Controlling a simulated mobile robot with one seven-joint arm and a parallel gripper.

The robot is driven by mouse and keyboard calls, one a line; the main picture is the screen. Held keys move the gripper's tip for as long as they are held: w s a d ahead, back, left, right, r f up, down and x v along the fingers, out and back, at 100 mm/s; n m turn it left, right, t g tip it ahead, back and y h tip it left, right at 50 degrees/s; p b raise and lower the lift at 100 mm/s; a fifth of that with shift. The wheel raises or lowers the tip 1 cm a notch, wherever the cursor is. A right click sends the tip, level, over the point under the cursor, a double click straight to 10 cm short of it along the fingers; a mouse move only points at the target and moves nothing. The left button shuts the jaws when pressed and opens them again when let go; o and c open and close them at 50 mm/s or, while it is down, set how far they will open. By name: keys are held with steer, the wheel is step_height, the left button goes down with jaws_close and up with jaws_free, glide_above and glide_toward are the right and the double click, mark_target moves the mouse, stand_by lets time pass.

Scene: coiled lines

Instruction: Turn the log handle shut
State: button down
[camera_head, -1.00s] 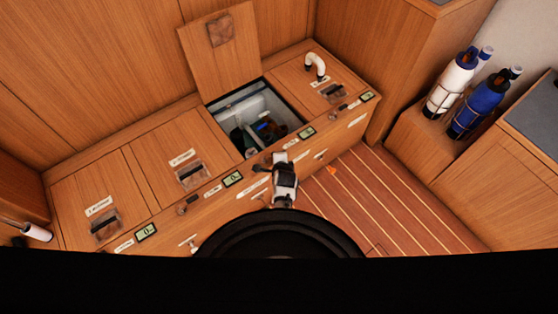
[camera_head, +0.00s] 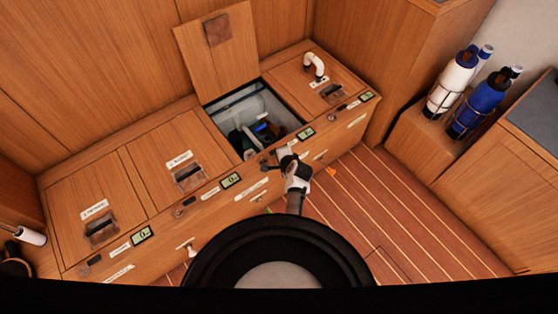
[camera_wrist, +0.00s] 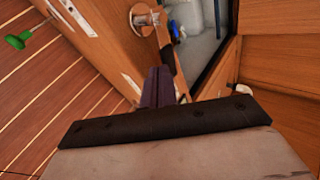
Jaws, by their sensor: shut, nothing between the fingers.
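My gripper (camera_head: 284,153) is shut and empty at the front edge of the open locker (camera_head: 210,106). In the wrist view its dark fingers (camera_wrist: 158,88) point at the locker's front rim. A round metal latch (camera_wrist: 144,18) sits just beyond them, and I cannot tell whether they touch the panel. Inside the locker is a dark fitting with a blue part (camera_head: 263,127); the blue part also shows in the wrist view (camera_wrist: 174,28). A green handle (camera_wrist: 18,40) sticks out on a stem at the left of the wrist view. I cannot tell which handle is the log handle; the labels are unreadable.
The raised locker lid (camera_head: 222,60) leans against the back wall. Closed lids with latches lie on both sides, the right one with a white curved pipe (camera_head: 314,65). White and blue bottles (camera_head: 485,105) stand at the right. The striped floor (camera_head: 380,195) is clear.

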steer(key=shift+w+d, duration=0.1)
steer(key=shift+w, duration=0.6)
steer(key=shift+s, duration=0.1)
stand_by(0.4)
